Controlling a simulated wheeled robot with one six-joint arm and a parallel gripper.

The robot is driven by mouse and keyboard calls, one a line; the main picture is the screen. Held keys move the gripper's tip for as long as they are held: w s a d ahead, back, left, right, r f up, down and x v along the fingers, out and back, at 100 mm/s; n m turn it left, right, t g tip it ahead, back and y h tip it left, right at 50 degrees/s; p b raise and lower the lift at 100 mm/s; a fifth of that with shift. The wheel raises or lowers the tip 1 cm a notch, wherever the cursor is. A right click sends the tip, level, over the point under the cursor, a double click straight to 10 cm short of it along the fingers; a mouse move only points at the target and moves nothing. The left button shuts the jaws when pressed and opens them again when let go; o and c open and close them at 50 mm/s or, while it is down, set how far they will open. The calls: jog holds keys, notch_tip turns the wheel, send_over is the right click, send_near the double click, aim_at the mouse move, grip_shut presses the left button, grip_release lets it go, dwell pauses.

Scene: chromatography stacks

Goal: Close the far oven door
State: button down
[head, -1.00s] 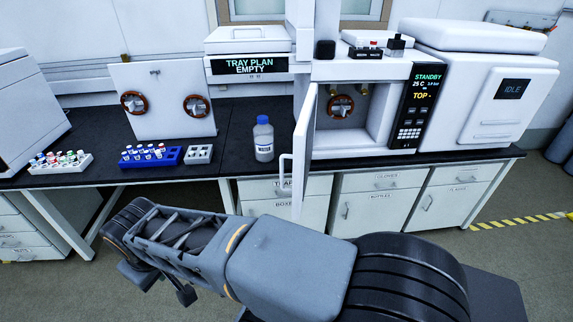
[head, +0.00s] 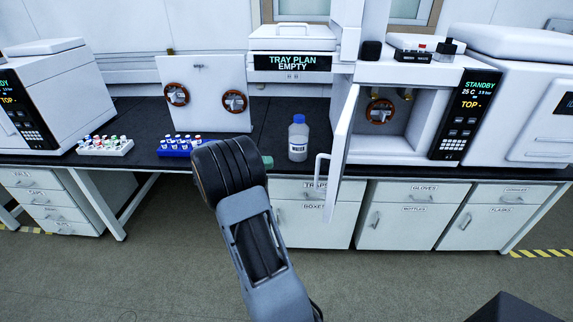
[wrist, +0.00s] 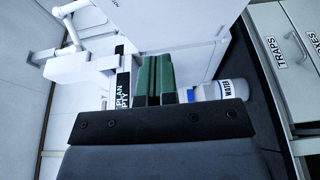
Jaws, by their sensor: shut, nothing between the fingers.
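The open oven door (head: 342,140) is a white panel hinged at the left edge of the right-hand oven's cavity (head: 402,125), seen nearly edge-on. It stands out towards me. Its white handle (head: 321,180) is low on its left side. My gripper (head: 267,161) is left of the door and apart from it in the head view, mostly hidden behind my wrist; only a green tip shows. In the wrist view its green fingers (wrist: 154,80) are together and empty. A white panel (wrist: 185,25) beyond them there looks like the door.
A water bottle (head: 298,138) stands on the dark bench just left of the door. A blue vial rack (head: 185,147) and a white vial rack (head: 105,146) stand further left. Another instrument (head: 45,100) is at far left. The floor in front is clear.

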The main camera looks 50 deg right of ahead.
jog(key=s+a+p+x, duration=0.1)
jog(key=s+p+x, duration=0.1)
jog(key=x, duration=1)
jog(key=shift+s+a+p, duration=0.15)
jog(key=shift+a+p, duration=0.2)
jog(key=shift+r, duration=0.1)
